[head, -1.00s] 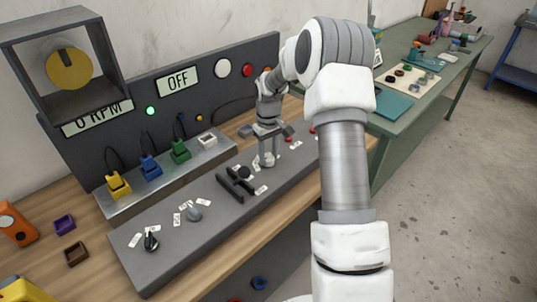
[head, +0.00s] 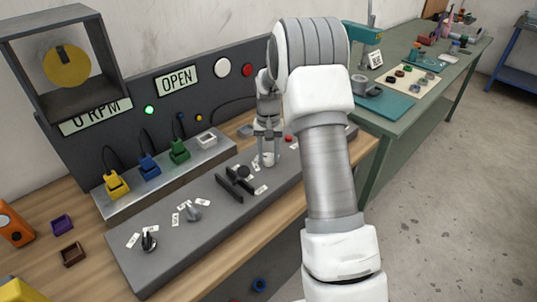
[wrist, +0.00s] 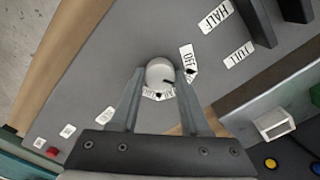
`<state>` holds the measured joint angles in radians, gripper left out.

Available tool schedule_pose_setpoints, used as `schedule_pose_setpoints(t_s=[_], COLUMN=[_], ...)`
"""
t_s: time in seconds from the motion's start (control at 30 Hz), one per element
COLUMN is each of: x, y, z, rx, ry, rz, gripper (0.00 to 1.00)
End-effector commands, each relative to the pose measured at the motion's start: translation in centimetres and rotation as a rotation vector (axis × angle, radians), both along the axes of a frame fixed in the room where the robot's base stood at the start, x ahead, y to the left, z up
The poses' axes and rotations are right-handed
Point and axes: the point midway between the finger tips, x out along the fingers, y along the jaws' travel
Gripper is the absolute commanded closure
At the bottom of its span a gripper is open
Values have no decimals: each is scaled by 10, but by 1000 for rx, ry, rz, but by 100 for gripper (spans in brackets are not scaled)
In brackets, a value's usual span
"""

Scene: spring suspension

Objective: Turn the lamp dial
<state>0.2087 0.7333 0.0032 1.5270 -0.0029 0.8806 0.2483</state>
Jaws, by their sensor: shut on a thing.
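A round pale dial (head: 268,159) stands on the sloped grey panel (head: 215,207). In the wrist view the dial (wrist: 160,72) sits between the two fingers of my gripper (wrist: 160,82), which is shut on its sides. A small dark mark shows on the dial's lower right. An OFF tag (wrist: 188,58) lies at its upper right, and further tags (wrist: 158,96) lie just below it, too small to read. In the head view my gripper (head: 268,153) points down over the dial.
A black slider or lever (head: 235,182) stands left of my gripper. A grey dial (head: 192,213) and a black dial (head: 149,240) sit farther left. Colored plugs (head: 150,165) stand behind. A display (head: 177,79) reads OPEN. A green table (head: 405,115) is at right.

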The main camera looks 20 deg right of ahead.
Motion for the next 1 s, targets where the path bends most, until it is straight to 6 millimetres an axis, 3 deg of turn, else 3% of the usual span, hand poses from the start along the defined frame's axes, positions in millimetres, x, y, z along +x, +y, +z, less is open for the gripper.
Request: schedule_pose_setpoints(t_s=[0.67, 0.7, 0.87, 1.0], x=[-1, -1, 0, 0], y=[0, 0, 0, 0], z=[0, 0, 0, 0], rx=[1, 1, 1, 0], ry=[2, 2, 2, 1], rz=[-75, -75, -75, -74], gripper=[100, 52, 24, 24])
